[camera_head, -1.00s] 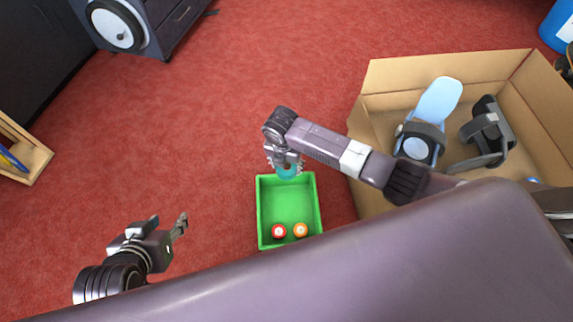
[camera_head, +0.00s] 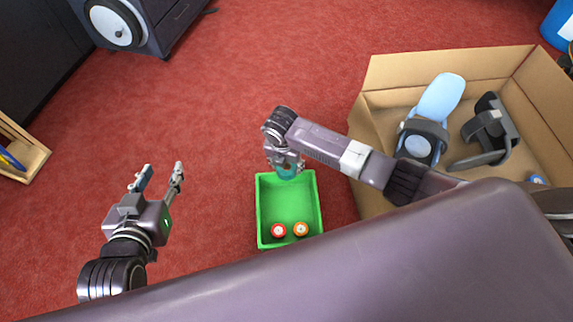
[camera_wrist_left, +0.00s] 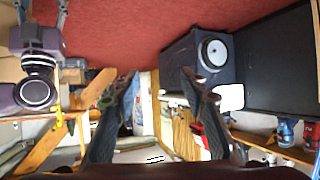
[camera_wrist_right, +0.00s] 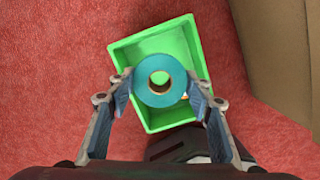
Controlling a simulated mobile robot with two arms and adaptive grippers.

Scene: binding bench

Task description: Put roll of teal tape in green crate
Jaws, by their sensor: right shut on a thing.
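The roll of teal tape (camera_wrist_right: 160,97) is held between the fingers of my right gripper (camera_wrist_right: 164,90), over the green crate (camera_wrist_right: 190,32). In the head view the teal tape (camera_head: 287,172) shows below my right gripper (camera_head: 286,166), at the far end of the green crate (camera_head: 259,205). The crate stands on the red floor with a red roll (camera_head: 278,231) and an orange roll (camera_head: 301,229) at its near end. My left gripper (camera_head: 160,172) is open and empty, to the left of the crate.
A large cardboard box (camera_head: 368,150) stands to the right of the crate and holds a light blue item (camera_head: 440,97) and dark items. A dark cabinet (camera_head: 172,20) is at the back left. Red floor is clear around the crate's left side.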

